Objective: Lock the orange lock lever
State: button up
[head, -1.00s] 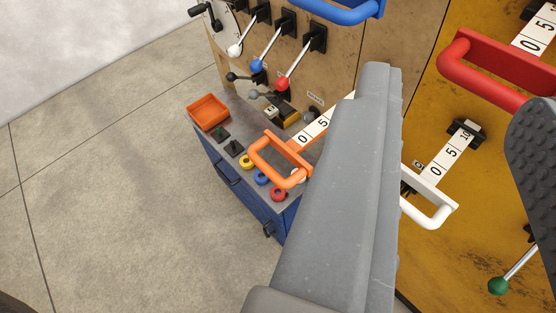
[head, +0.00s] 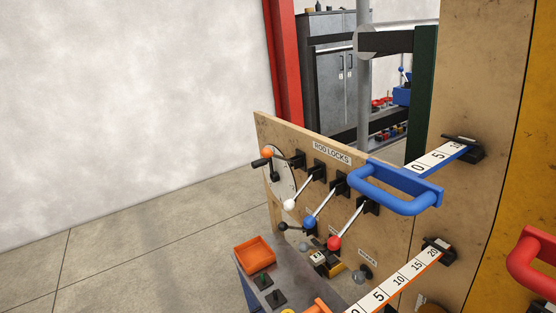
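The orange lock lever (head: 267,153) is at the left end of the row under the "ROD LOCKS" label (head: 332,153) on the wooden panel. Its orange knob points left, nearly level. The white lever (head: 289,204), blue lever (head: 310,221) and red lever (head: 334,243) beside it slant down to the left. A round dial with a black crank knob (head: 260,163) sits just below the orange knob and partly overlaps it in view. My gripper is out of the picture.
A blue handle (head: 400,205) on a scale juts out right of the levers. An orange handle (head: 320,306) with a long scale is at the bottom edge. A red handle (head: 530,265) is at right. An orange tray (head: 255,254) stands on the bench. Floor at left is clear.

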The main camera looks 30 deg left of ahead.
aim_at(266, 152)
jog(key=k, duration=0.65)
jog(key=u, duration=0.4)
jog(key=i, duration=1.6)
jog(key=u, duration=0.45)
